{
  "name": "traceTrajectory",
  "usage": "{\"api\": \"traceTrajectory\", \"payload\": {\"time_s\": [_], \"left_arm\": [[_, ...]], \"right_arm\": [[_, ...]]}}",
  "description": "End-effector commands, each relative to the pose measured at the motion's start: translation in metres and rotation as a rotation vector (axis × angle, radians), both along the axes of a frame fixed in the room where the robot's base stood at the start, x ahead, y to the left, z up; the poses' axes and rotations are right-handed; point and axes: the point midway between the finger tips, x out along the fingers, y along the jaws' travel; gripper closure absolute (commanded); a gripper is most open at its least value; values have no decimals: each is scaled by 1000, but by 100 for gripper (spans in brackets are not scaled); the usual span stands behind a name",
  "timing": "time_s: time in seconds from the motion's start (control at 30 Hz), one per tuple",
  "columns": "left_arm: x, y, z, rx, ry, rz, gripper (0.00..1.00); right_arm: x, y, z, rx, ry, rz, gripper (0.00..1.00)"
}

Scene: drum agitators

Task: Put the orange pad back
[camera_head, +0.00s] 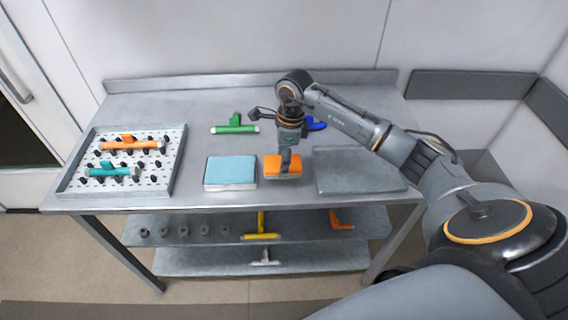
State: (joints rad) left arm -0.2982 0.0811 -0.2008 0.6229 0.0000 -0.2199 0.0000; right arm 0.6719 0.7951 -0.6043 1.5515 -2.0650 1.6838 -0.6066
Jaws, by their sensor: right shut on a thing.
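The orange pad (271,167) is a small block in the middle of the steel table, near its front edge. My right gripper (284,160) points down from above and is shut on the orange pad, hiding part of its top. I cannot tell whether the pad touches the table or hangs just above it. A light blue pad (230,170) on a pale base lies left of it. My left gripper is not in view.
A perforated tray (68,184) at the left holds an orange agitator (131,145) and a teal agitator (112,171). A green agitator (235,127) and a partly hidden blue one (317,125) lie behind. A grey mat (360,172) lies right. Shelves below hold several parts.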

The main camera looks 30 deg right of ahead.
Motion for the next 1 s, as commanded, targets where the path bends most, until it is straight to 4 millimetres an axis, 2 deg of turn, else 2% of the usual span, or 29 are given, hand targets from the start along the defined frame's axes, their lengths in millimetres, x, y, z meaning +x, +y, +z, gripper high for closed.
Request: {"api": "traceTrajectory", "payload": {"time_s": [0.07, 0.23, 0.33, 0.67, 0.7, 0.8, 1.0], "left_arm": [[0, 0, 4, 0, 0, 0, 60], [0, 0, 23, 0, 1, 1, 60], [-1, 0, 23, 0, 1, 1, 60], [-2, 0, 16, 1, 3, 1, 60], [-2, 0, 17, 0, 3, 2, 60], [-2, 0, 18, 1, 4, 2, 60], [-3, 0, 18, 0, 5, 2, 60]], "right_arm": [[3, -5, -6, -1, 4, -4, 82], [2, -3, -28, 0, 5, -1, 82], [2, -4, -35, 0, 1, -1, 82], [2, -4, -41, -2, 1, -1, 82], [2, -4, -40, -2, 1, -1, 38], [2, -4, -39, -2, 1, -1, 19], [2, -4, -39, -2, 1, -1, 19]]}}
